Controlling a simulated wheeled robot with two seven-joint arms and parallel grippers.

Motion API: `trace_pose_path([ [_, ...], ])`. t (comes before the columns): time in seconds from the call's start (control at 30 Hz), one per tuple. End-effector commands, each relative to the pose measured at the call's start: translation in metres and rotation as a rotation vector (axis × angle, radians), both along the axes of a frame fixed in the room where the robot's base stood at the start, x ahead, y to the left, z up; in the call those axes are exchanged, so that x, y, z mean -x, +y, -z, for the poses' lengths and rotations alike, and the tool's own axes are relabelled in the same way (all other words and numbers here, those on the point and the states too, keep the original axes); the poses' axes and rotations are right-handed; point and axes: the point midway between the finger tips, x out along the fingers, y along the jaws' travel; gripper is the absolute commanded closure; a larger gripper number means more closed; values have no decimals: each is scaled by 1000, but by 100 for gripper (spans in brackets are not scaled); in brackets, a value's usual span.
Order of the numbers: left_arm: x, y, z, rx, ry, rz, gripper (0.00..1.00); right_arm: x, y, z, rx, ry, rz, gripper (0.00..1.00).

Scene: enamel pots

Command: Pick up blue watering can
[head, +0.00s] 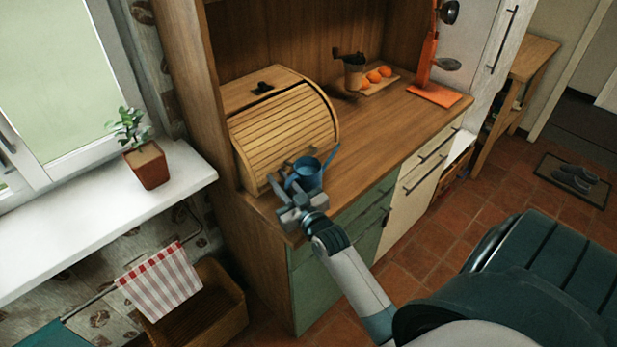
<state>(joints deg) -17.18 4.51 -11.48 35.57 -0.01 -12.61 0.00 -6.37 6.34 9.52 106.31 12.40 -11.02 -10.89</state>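A small blue watering can (308,172) stands on the near left corner of the wooden counter, in front of the bread box, with its thin spout pointing up to the right. My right gripper (296,188) is at the can's near left side, low over the counter edge. Its fingers look spread apart, and they overlap the can's lower left part in the picture. I cannot tell whether they touch it. The can's lower near side is partly hidden by the gripper. My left gripper is not in view.
A roll-top wooden bread box (285,130) stands close behind the can. A coffee grinder (354,72), a board with oranges (374,77) and an orange stand (430,75) are farther back. The counter (375,130) right of the can is clear. A potted plant (147,164) stands on the windowsill.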

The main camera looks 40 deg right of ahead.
Motion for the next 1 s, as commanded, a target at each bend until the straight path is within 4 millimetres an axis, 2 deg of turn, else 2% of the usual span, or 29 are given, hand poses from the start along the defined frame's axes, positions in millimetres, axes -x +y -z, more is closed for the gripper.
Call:
trace_pose_path([
  [0.37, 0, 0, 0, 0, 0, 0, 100, 0, 0, 0, 0, -1, 0, 82],
  [0.43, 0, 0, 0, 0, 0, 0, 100, 0, 0, 0, 0, -1, 0, 99],
  [0.47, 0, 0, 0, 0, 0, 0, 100, 0, 0, 0, 0, -1, 0, 100],
  [1.0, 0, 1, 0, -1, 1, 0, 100, 0, 0, 0, 0, -1, 0, 100],
])
